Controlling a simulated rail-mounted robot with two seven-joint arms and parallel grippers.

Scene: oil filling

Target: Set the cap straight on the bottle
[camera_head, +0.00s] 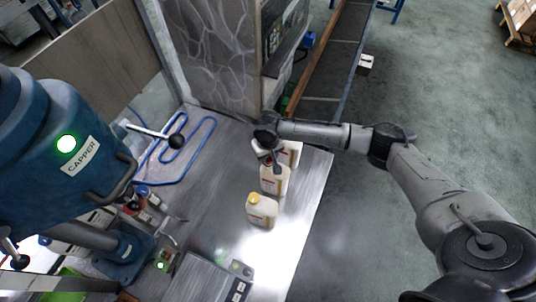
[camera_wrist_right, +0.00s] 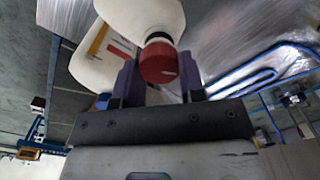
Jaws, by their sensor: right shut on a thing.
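My right gripper (camera_head: 275,161) is at the top of the middle bottle (camera_head: 273,182) on the metal table. In the right wrist view its two dark fingers (camera_wrist_right: 160,68) are shut on a red cap (camera_wrist_right: 158,62), one on each side. The cap is at the neck of a white bottle (camera_wrist_right: 143,16), with a dark ring between cap and neck. I cannot tell whether the cap is seated or exactly level. The gripper hides the cap in the head view. My left gripper is not in view.
A bottle with a yellow cap (camera_head: 261,210) stands in front, and another bottle (camera_head: 291,151) stands close behind. The blue capper machine (camera_head: 60,150) is at the left. A blue hose (camera_head: 190,139) lies on the metal table (camera_head: 215,190). A conveyor (camera_head: 335,60) runs behind.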

